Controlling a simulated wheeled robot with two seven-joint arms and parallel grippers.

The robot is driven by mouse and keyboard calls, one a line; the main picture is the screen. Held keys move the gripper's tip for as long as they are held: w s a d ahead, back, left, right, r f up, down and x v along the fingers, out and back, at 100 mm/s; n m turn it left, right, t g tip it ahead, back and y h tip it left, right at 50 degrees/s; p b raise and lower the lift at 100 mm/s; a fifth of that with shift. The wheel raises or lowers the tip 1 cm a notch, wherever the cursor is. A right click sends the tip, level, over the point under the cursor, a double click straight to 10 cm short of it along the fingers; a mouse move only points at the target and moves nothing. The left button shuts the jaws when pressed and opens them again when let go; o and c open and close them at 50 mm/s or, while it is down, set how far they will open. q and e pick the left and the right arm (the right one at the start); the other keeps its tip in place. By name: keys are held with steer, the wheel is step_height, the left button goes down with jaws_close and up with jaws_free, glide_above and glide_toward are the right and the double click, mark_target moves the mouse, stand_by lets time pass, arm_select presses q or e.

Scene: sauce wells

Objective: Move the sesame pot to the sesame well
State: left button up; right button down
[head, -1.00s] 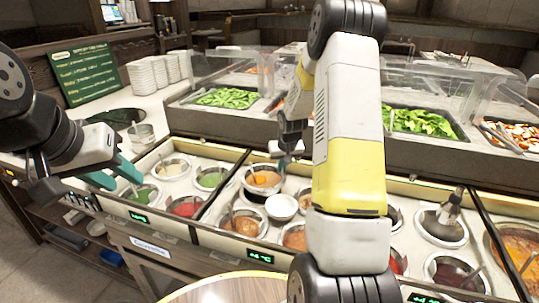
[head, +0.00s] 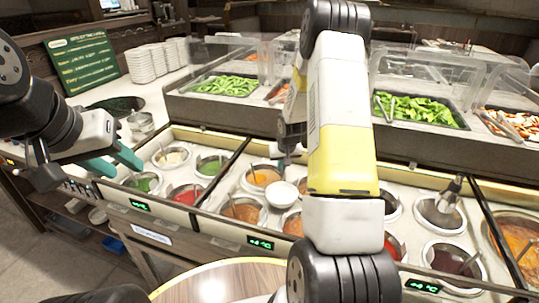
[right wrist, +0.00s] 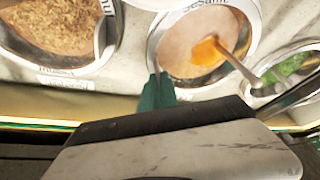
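In the right wrist view, a round pot of tan sauce with an orange patch (right wrist: 190,48) sits within a metal ring marked SESAME (right wrist: 160,38). A ladle handle leans out of it. In the head view, what looks like the same pot (head: 262,177) sits low in the back row of the counter. My right gripper (right wrist: 158,78) has its teal fingertips at the ring's near edge; whether they grip the pot's rim is unclear. My right arm hides part of the wells in the head view. My left gripper (head: 112,163) is open and empty above the counter's left end.
A white bowl (head: 282,194) stands just in front of the pot. Other sauce wells surround it, including red (head: 186,195) and green (head: 210,166). Glass guards and salad trays (head: 226,86) stand behind. A round wooden table (head: 215,283) is at the front.

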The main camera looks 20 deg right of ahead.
steer(key=shift+s+f, duration=0.1)
steer(key=shift+f, duration=0.25)
stand_by(0.7)
steer(key=c, duration=1.6)
jaws_free()
steer(key=shift+o, duration=0.2)
steer(key=o, duration=0.5)
steer(key=shift+f, duration=0.1)
steer(key=shift+o, duration=0.2)
steer(key=shift+r, duration=0.55)
step_height(320, 180, up, 10)
steer(key=shift+r, duration=0.2)
